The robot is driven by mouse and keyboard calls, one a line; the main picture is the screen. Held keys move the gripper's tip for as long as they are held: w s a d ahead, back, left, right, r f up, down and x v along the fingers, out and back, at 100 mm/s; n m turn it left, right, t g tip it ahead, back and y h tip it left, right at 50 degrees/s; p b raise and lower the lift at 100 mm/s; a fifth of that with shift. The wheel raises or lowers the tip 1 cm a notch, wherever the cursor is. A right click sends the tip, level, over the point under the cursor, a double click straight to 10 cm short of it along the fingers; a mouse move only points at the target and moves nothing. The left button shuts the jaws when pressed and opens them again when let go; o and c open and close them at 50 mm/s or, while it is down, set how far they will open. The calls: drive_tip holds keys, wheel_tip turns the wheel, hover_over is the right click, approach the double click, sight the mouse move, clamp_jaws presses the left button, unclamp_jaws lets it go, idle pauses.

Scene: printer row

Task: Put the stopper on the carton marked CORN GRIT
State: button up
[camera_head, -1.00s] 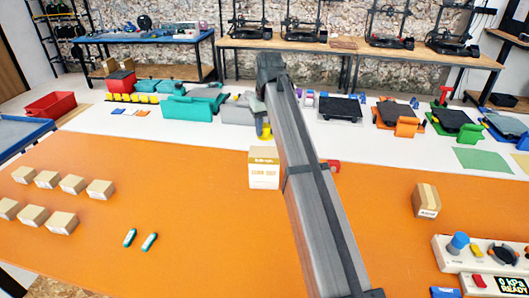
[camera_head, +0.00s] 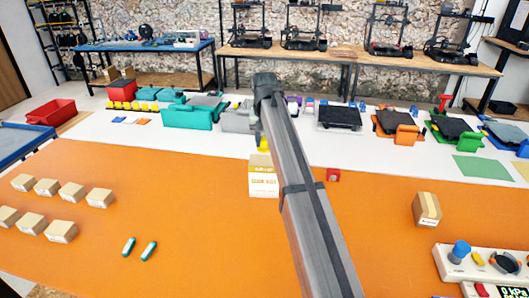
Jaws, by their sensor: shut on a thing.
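A pale carton (camera_head: 263,180) with a yellow band and blurred print, which I take as the CORN GRIT one, stands upright at the middle of the orange table, near its far edge. My arm crosses in front of its right side. A small yellow thing (camera_head: 263,144), seemingly the stopper, is right above the carton's top. I cannot tell whether it touches. My gripper (camera_head: 262,136) is shut on it, over the carton. Its fingers are mostly hidden by my arm.
A red block (camera_head: 333,175) lies right of my arm. A brown box (camera_head: 427,209) and a control panel (camera_head: 485,264) are at the right. Several small boxes (camera_head: 60,231) stand at the left, with two green-white capsules (camera_head: 148,251) nearby. The front middle table is clear.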

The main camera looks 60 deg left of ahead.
sight(264, 150)
drive_tip(key=shift+f, duration=2.35)
drive_tip(key=shift+f, duration=0.1)
drive_tip(key=o, duration=1)
drive_tip(key=shift+o, duration=0.2)
drive_tip(key=r, duration=0.8)
drive_tip(key=d+r, duration=0.1)
drive_tip(key=r, duration=0.3)
drive_tip(key=shift+s+d+r, duration=0.1)
drive_tip(key=shift+s, duration=0.3)
drive_tip(key=shift+w, duration=0.1)
